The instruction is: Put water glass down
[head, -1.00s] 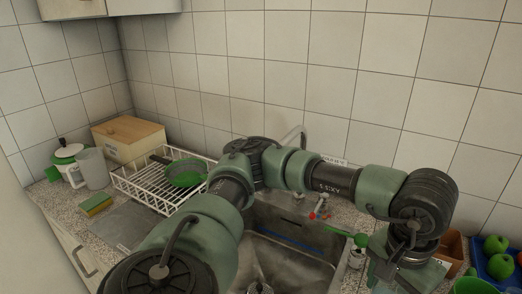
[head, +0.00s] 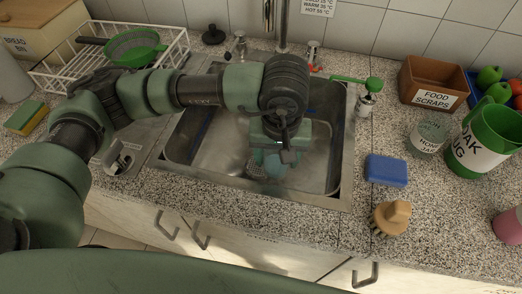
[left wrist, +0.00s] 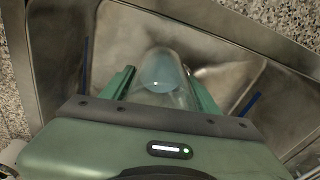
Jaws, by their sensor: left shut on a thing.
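My left gripper (head: 272,158) is over the sink basin, pointing down. It is shut on a clear, bluish water glass (left wrist: 162,82), which shows between the two green fingers in the left wrist view. In the head view the glass (head: 270,168) is mostly hidden behind the gripper. The steel sink (head: 330,180) is below and around it. I cannot tell whether the glass touches the basin floor. My right gripper is not in view.
A blue sponge (head: 386,170) and a wooden brush (head: 391,217) lie right of the sink. A labelled cup (head: 428,137), green-and-white jug (head: 485,140) and food scraps box (head: 432,82) stand further right. A dish rack (head: 70,80) is at left. The front counter strip (head: 280,222) is clear.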

